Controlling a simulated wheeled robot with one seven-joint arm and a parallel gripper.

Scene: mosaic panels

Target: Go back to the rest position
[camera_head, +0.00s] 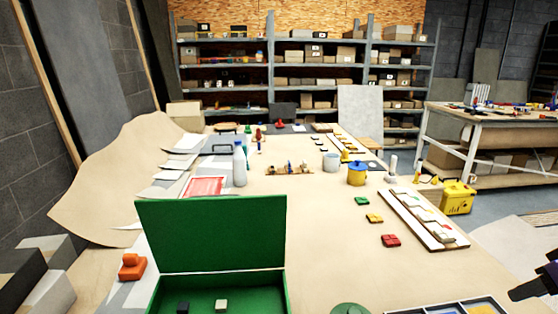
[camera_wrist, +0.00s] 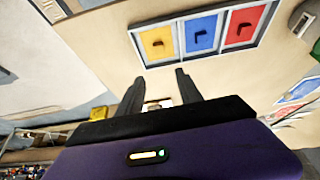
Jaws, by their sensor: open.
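My gripper (camera_wrist: 160,82) is open, with two dark fingers apart and nothing seen between them. In the head view only a dark part of my arm shows at the lower right edge, past the table's right side. A tray with yellow, blue and red compartments (camera_wrist: 187,62) lies beyond the fingertips in the wrist view, apart from them. Each compartment shows a small dark mark or piece. In the head view a tray (camera_head: 393,311) is cut off by the bottom edge.
An open green box (camera_head: 212,235) stands at the front with small blocks inside. Green (camera_head: 362,201), yellow (camera_head: 374,218) and red (camera_head: 391,240) tiles lie beside a white panel (camera_head: 408,219). A yellow container (camera_head: 457,198) stands right of it. The floor at right has room.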

